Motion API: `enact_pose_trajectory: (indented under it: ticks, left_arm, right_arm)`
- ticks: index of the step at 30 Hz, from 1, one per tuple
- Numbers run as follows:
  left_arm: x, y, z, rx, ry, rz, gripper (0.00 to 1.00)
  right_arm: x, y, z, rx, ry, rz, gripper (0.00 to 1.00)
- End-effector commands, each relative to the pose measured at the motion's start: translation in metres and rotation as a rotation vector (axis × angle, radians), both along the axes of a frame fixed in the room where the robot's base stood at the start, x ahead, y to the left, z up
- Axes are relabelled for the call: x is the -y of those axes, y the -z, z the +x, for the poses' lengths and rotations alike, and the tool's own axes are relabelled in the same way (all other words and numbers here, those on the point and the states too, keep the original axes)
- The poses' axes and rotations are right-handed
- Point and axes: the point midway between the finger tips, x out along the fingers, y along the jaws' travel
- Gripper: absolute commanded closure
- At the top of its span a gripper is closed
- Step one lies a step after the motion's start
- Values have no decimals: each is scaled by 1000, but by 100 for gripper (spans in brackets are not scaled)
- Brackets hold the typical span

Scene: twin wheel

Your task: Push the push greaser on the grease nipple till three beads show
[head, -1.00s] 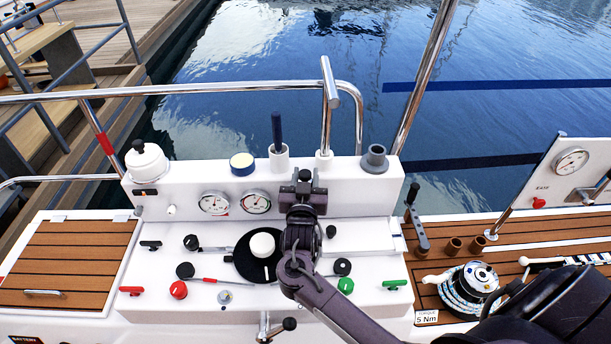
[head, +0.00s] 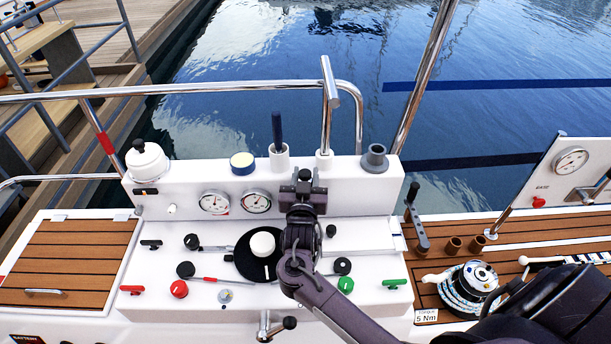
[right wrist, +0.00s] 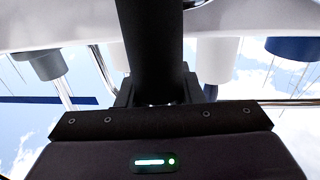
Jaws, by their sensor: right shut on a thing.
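My right gripper (head: 303,184) is at the front of the raised white ledge, right of two gauges. It is shut on a dark cylinder, which I take to be the push greaser (right wrist: 150,40). In the right wrist view the cylinder runs up from between the jaws towards a white surface. In the head view, my gripper and arm hide most of it. I cannot make out the grease nipple or any beads of grease, so I cannot tell whether the greaser touches the nipple. My left gripper is not in view.
The white ledge (head: 335,176) carries a dark blue handle (head: 277,130) in a white holder, a blue-rimmed pot (head: 242,163) and a grey cup (head: 374,158). Knobs and small levers crowd the console below. A winch (head: 472,285) stands at right. A steel rail (head: 200,90) runs behind.

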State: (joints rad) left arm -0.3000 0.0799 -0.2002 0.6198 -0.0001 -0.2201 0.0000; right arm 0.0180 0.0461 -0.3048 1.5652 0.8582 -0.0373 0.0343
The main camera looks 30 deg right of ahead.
Motion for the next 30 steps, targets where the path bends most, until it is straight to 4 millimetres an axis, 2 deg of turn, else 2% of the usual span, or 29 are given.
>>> enact_pose_trajectory:
  ticks: [30]
  left_arm:
    - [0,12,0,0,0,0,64]
  right_arm:
    - [0,16,0,3,0,-1,100]
